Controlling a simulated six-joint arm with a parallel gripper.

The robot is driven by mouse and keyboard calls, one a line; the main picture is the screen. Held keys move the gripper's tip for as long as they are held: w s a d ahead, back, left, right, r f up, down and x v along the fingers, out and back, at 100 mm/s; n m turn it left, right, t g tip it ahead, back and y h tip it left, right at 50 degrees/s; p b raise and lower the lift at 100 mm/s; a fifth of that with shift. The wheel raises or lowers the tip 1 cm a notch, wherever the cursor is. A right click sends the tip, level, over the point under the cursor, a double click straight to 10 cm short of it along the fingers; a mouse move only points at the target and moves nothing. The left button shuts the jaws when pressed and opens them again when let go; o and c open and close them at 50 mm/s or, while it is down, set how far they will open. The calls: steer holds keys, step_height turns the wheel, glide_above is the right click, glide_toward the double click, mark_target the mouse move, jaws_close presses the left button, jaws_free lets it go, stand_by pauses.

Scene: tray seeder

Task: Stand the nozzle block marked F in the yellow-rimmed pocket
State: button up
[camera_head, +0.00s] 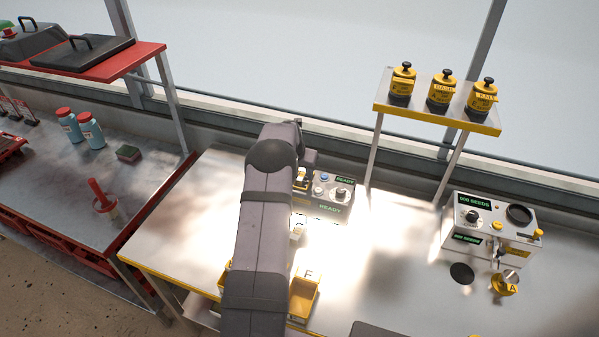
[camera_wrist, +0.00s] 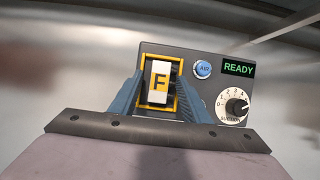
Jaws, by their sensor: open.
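The nozzle block marked F (camera_wrist: 160,83) is white with a yellow label and a black F. In the wrist view it sits inside the yellow-rimmed pocket (camera_wrist: 177,62) on the dark control box. Its end faces the camera, and how deep it sits is hard to tell. My gripper (camera_wrist: 160,92) is open, with one blue-grey finger on each side of the block and pocket. Whether a finger touches the block cannot be told.
The control box (camera_head: 327,209) has a blue button (camera_wrist: 203,68), a dial (camera_wrist: 232,105) and a display reading READY (camera_wrist: 238,67). A yellow bin marked F (camera_head: 304,297) stands at the bench front. A seed-counter machine (camera_head: 490,222) stands right, below a shelf (camera_head: 436,113) with several yellow-black canisters.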

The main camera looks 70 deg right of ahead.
steer(key=shift+s+a+f, duration=0.4)
steer(key=shift+s+f, duration=0.1)
steer(key=shift+f, duration=0.2)
steer(key=shift+r+b, duration=0.35)
steer(key=shift+r, duration=0.25)
steer(key=w+b+v, duration=0.1)
steer(key=v, duration=0.6)
steer(key=shift+d+r+b, duration=0.2)
steer(key=shift+d+b, duration=0.1)
